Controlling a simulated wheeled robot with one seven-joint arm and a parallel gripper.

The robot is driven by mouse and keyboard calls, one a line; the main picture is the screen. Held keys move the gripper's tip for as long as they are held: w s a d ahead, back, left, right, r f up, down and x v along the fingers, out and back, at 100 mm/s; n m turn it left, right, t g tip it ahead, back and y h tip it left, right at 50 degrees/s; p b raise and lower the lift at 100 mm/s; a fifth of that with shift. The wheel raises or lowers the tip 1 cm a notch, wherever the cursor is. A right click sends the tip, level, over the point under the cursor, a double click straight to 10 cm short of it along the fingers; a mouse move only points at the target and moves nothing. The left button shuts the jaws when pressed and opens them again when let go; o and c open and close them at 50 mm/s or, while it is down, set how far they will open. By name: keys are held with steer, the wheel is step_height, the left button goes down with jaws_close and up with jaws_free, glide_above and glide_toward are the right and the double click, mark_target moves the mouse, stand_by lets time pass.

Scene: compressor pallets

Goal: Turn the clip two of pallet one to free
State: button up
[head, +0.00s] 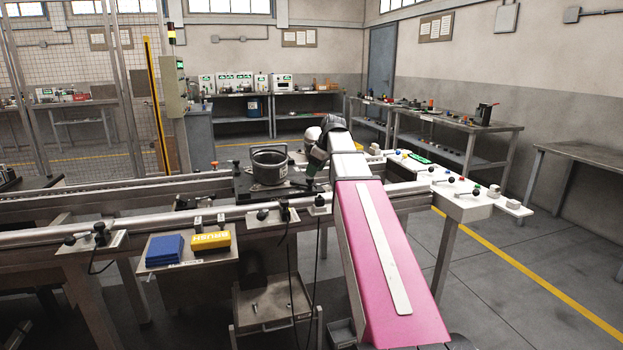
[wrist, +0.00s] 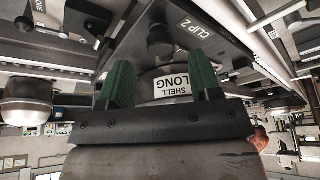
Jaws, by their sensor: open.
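Pallet one appears to be the dark plate (head: 243,186) on the conveyor in the head view, with a dark round shell (head: 269,170) on it. In the wrist view, which looks upside down, the pallet's edge (wrist: 240,42) bears the label CLIP 2. A dark knob (wrist: 160,42), apparently clip two, stands beside that label. The shell (wrist: 173,82), marked SHELL LONG, is behind it. My gripper (wrist: 163,68) is open, its two green fingers on either side of the knob in the picture. Contact cannot be told. The gripper (head: 312,168) is at the pallet's right side in the head view.
A blue stack (head: 165,250) and a yellow block (head: 210,242) lie on a shelf at the conveyor's front. A white board with levers (head: 455,185) stands to the right. Conveyor rails (head: 150,216) run along the front. The floor at the far right is clear.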

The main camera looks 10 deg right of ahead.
steer(key=shift+x, duration=2.1)
jaws_close()
